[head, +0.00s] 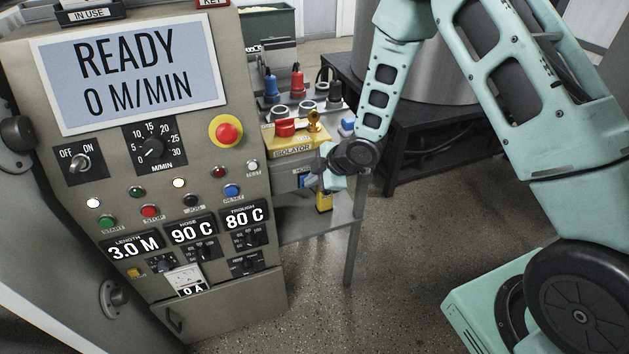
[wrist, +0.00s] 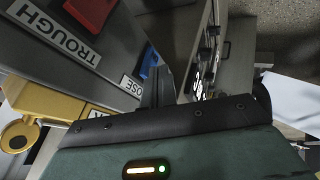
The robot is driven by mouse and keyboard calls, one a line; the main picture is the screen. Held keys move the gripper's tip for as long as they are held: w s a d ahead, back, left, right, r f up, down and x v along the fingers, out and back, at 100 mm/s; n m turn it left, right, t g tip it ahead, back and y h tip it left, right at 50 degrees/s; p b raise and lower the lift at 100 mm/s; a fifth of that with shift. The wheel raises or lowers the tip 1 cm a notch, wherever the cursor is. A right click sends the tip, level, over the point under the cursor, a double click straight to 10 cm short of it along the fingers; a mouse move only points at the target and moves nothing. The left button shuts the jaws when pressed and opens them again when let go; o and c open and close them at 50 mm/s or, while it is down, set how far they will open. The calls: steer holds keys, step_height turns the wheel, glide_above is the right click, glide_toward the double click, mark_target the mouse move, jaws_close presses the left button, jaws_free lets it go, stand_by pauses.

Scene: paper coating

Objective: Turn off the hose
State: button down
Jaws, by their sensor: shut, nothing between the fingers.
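In the wrist view a blue switch (wrist: 149,62) sits on a grey panel (wrist: 130,25) above a label reading "OSE" (wrist: 131,84), its first letter hidden. A red switch (wrist: 92,10) with a "TROUGH" label (wrist: 62,38) is beside it. My gripper (wrist: 160,90) is shut and empty, its dark fingers close to the blue switch; I cannot tell whether they touch. The hose readout (head: 191,233) on the cabinet shows 90 C.
The cabinet (head: 180,180) stands at left, its display (head: 130,75) reading READY, 0 M/MIN. The yellow isolator box (head: 292,143) sits above my gripper, with coloured plugs (head: 297,85) behind. A dark table (head: 430,120) with a metal drum is at the back. The floor (head: 400,240) at right of the stand is clear.

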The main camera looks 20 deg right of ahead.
steer(key=shift+w+r, duration=0.15)
steer(key=shift+w, duration=0.25)
steer(key=shift+r, duration=0.1)
steer(key=shift+w+r+p, duration=0.1)
steer(key=shift+r+p, duration=0.65)
steer(key=shift+f, duration=0.1)
